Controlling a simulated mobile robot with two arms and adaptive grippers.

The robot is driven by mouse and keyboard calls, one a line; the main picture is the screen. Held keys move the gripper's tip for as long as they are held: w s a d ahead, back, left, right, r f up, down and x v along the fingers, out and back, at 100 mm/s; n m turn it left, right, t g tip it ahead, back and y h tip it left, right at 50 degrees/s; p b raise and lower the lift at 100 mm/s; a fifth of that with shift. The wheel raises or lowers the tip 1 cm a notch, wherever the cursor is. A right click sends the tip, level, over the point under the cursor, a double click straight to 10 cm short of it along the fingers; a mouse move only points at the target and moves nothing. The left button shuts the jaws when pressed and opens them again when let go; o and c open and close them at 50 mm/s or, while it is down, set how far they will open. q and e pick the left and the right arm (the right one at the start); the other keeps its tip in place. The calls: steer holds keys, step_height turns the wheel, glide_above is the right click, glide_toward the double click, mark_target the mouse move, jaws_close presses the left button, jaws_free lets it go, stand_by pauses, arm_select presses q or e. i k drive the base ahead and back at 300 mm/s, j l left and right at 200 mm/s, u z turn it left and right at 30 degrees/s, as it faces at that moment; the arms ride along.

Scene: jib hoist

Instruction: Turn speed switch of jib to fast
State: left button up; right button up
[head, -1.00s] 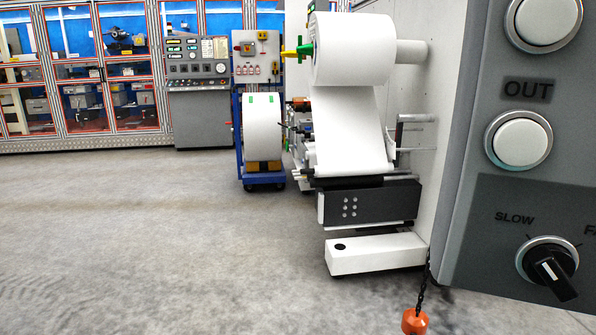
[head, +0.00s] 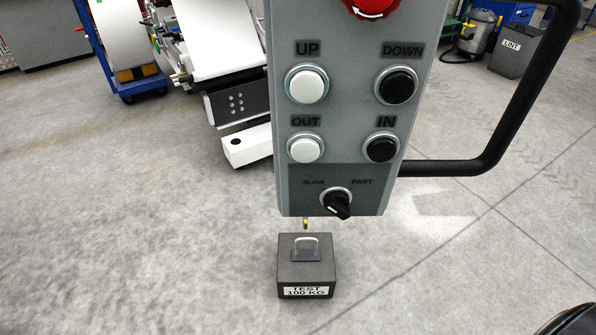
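The grey jib pendant (head: 288,185) hangs upright in the middle of the head view. Its black speed switch (head: 337,201) sits on the dark lower panel, between the printed words SLOW on the left and FAST on the right. The knob's body slants to the lower right, with a small white mark on it. At this size I cannot tell for sure which word it is set to.
The pendant has UP, DOWN, OUT and IN buttons, a red knob (head: 370,6) and a black side handle (head: 495,150). A dark TEST 100 KG weight (head: 290,270) stands on the floor below. A roll machine (head: 238,100) stands behind left. Floor right is largely clear.

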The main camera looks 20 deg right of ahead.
mark_target(336, 202)
steer(key=k+z, duration=0.4)
steer(key=z, duration=0.2)
steer(key=k+l, duration=0.1)
steer(key=k, duration=0.35)
